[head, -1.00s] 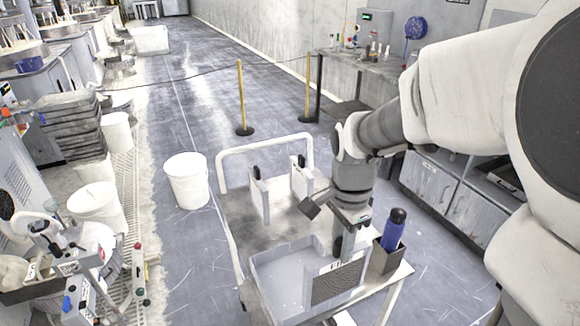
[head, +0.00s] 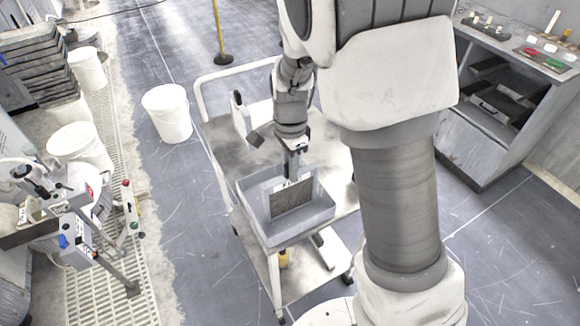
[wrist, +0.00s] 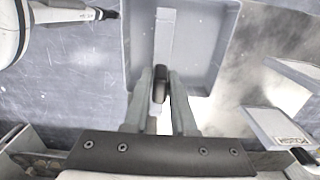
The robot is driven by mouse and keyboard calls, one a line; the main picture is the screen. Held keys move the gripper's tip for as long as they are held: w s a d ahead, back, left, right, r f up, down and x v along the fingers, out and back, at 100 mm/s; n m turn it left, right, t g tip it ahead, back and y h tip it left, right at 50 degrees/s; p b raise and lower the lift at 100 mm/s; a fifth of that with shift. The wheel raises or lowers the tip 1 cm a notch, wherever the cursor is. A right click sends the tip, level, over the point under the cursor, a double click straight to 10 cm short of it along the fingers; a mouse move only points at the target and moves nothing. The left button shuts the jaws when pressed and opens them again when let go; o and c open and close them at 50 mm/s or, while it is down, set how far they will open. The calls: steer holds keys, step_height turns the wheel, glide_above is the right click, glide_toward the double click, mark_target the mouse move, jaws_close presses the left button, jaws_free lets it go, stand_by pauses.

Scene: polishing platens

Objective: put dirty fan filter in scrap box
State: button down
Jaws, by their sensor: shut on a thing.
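The fan filter (head: 292,200), a dark mesh panel with a pale upper edge, hangs upright below my gripper (head: 292,176). My gripper is shut on its top. In the wrist view, the two fingers (wrist: 161,82) close around a dark grip piece (wrist: 160,86), and the rest of the filter is mostly hidden. The scrap box appears to be the open grey bin (head: 318,213) on the cart. The filter overlaps the bin's opening in the head view; I cannot tell whether its lower edge touches the floor. The bin also shows in the wrist view (wrist: 212,50).
The bin sits on a white-railed cart (head: 215,150), with upright white plates (head: 240,115) behind it. White buckets (head: 168,112) stand left on the floor. A grey cabinet (head: 490,150) is at right. My arm hides the cart's right part.

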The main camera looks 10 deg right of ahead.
steer(key=shift+f, duration=0.2)
steer(key=c, duration=0.7)
jaws_free()
steer(key=shift+c, duration=0.2)
step_height(320, 180, up, 12)
steer(key=p, duration=0.1)
steer(key=s+d+r+n+t, duration=0.2)
steer(key=s+r+n, duration=0.1)
steer(key=s, duration=0.3)
steer(key=s+d+r+n+t, duration=0.1)
steer(key=s+d+r+n, duration=0.2)
steer(key=s+n, duration=0.3)
steer(key=s+d+r+n+t, duration=0.2)
steer(key=s+d+r+n, duration=0.1)
steer(key=s, duration=0.4)
steer(key=shift+d+r+n+t, duration=0.15)
steer(key=shift+r+n+t, duration=0.15)
steer(key=shift+n, duration=0.4)
